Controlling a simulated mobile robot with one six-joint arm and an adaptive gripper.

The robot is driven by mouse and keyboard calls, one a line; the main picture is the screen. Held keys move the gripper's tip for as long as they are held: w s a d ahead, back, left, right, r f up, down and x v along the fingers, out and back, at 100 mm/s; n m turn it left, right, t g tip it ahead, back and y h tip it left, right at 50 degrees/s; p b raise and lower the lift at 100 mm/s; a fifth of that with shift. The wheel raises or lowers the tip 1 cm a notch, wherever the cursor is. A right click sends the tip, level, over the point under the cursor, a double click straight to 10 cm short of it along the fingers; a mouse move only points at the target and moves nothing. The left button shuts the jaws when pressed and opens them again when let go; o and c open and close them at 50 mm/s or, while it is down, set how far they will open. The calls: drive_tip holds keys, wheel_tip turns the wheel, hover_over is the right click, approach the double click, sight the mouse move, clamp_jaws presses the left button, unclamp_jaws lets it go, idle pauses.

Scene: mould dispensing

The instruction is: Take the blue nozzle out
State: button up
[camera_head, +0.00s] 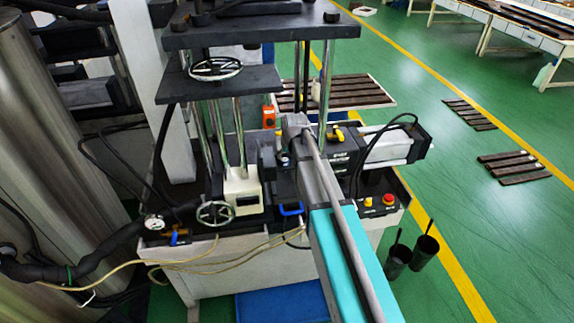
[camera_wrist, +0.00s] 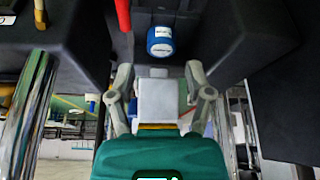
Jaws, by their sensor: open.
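The blue nozzle (camera_wrist: 160,42) shows in the wrist view at the upper middle. It is a short blue cylinder with a white label band, set against a dark part of the machine. My gripper (camera_wrist: 160,69) is open, with its two grey fingers spread left and right. The nozzle lies ahead of the fingers, roughly centred between them, and nothing is held. In the head view my arm reaches into the dispensing machine (camera_head: 262,83); my gripper and the nozzle cannot be made out there.
Dark machine blocks (camera_wrist: 258,38) stand close on the right in the wrist view. A shiny metal column (camera_wrist: 27,112) is at left, and a red rod (camera_wrist: 123,14) hangs near the nozzle. In the head view, a handwheel (camera_head: 215,212) and hoses are left of my arm.

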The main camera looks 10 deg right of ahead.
sight(285, 160)
drive_tip(key=shift+b+x, duration=2.4)
drive_tip(key=shift+x, duration=0.2)
clamp_jaws()
drive_tip(key=shift+r, duration=0.2)
wheel_tip(285, 160, up, 3)
drive_tip(key=p, duration=0.3)
drive_tip(key=shift+f, duration=0.1)
wheel_tip(285, 160, up, 4)
drive_tip(key=p, duration=0.4)
drive_tip(key=s+d, duration=0.2)
drive_tip(key=s, duration=1.6)
drive_tip(key=shift+f, duration=0.1)
